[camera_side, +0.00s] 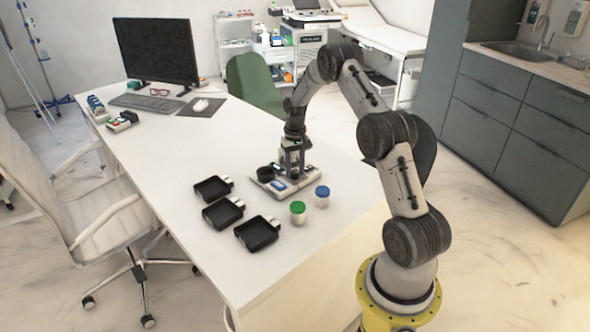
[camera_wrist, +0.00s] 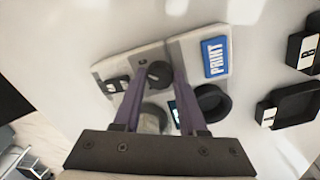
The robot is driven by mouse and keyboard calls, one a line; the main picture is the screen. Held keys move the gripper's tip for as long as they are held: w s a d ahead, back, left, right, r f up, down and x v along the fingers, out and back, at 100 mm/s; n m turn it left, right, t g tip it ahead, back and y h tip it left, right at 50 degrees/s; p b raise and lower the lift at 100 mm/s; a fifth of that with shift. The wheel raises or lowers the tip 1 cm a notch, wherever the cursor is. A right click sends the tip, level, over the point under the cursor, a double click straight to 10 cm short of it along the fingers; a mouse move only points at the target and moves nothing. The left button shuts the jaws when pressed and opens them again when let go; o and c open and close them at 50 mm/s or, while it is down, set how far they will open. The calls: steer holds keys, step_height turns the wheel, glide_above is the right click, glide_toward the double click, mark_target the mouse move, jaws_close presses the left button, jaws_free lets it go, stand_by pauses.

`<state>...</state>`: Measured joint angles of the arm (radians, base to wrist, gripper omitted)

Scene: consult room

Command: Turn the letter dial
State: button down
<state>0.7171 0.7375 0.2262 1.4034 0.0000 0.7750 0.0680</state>
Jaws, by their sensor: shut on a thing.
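The letter dial (camera_wrist: 159,73) is a small dark round knob on a light grey label device (camera_side: 300,183) on the white desk. My gripper (camera_wrist: 157,75) points down over the device, with its two purple fingers closed on either side of the dial. In the side view my gripper (camera_side: 292,171) hides the dial. A small dark letter mark sits beside the dial; I cannot read it surely. The device also carries a blue PRINT button (camera_wrist: 215,56), a black round cup (camera_wrist: 211,101) and a grey round part (camera_wrist: 152,118) partly between the fingers.
Three black trays (camera_side: 257,233) with white tags lie left and in front of the device. A green-lidded jar (camera_side: 298,212) and a blue-lidded jar (camera_side: 322,196) stand close in front. A monitor (camera_side: 157,50) and keyboard (camera_side: 146,102) are at the far end; the middle desk is clear.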

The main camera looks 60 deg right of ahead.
mark_target(295, 172)
steer(key=shift+r+m, duration=0.1)
steer(key=shift+m, duration=0.9)
steer(key=c, duration=0.7)
jaws_free()
steer(key=shift+c, duration=0.2)
step_height(295, 172, up, 14)
